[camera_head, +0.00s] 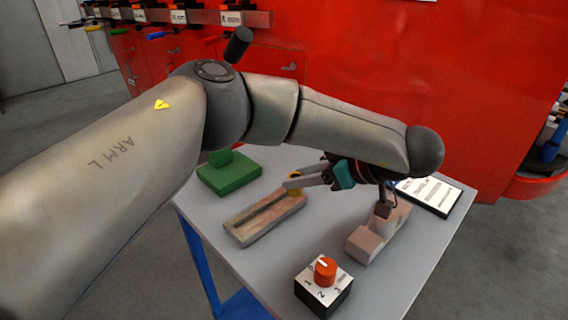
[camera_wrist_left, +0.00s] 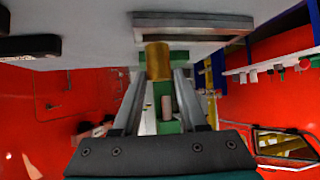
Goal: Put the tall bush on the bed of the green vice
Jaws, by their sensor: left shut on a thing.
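My left gripper (camera_head: 292,182) reaches in over the table and is shut on a brass-yellow bush (camera_head: 296,191). In the left wrist view the bush (camera_wrist_left: 158,61) sits between the fingertips (camera_wrist_left: 160,75). The green vice (camera_head: 230,173) stands at the table's back left, to the left of the gripper and apart from the bush. My arm hides part of the vice's upper part. Green parts of the vice (camera_wrist_left: 190,105) also show beyond the fingers in the left wrist view. My right gripper is not in view.
A long grooved block (camera_head: 262,220) lies below the held bush. A stepped block (camera_head: 365,243), a box with an orange knob (camera_head: 324,285) and a printed card (camera_head: 428,193) are on the grey table (camera_head: 225,240). A red cabinet (camera_head: 360,65) stands behind.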

